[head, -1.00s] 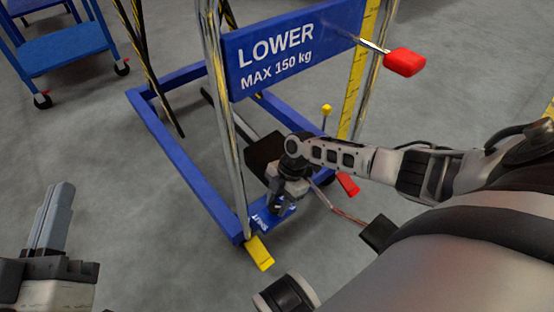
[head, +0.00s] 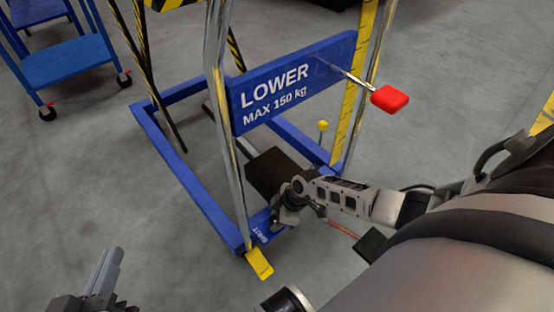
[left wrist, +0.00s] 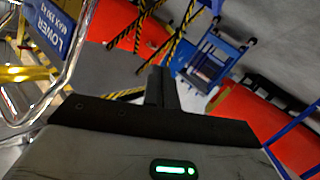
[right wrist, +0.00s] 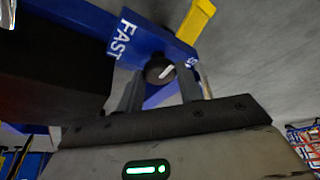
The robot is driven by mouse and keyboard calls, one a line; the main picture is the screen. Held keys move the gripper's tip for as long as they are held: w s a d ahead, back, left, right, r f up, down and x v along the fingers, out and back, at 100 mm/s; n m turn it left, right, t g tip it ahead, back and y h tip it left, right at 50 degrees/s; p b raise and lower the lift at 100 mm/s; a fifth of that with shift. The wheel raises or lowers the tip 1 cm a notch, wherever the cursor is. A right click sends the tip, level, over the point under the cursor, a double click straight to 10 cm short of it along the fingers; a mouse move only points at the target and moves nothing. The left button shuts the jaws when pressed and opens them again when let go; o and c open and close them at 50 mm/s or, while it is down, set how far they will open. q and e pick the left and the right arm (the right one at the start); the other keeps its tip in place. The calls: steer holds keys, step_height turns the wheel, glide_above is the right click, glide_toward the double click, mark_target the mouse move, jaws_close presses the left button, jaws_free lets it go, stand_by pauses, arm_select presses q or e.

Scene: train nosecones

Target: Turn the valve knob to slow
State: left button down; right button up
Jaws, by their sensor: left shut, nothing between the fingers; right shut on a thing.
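The black valve knob (right wrist: 160,70) with a white pointer mark sits on a blue plate (right wrist: 130,30) in the right wrist view. FAST is printed to its left; a label starting with S, partly hidden by a finger, is to its right. The pointer slants to the upper right. My right gripper (right wrist: 163,88) is shut on the knob. My left gripper (head: 105,270) is shut and empty, far left of the lift.
The blue lift frame (head: 170,127) has chrome posts, a LOWER MAX 150 kg sign (head: 290,90) and a red-handled lever (head: 389,99) above my right arm. A yellow pedal (head: 259,263) is at the base. A blue cart (head: 70,65) stands back left. Floor at left is clear.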

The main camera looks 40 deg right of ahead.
arm_select(q)
steer(key=shift+f, duration=0.1)
steer(key=shift+a+f, duration=0.1)
steer(key=shift+f, duration=0.15)
arm_select(e)
steer(key=shift+m, duration=0.3)
steer(key=o, duration=1)
arm_select(q)
steer(key=shift+r, duration=0.1)
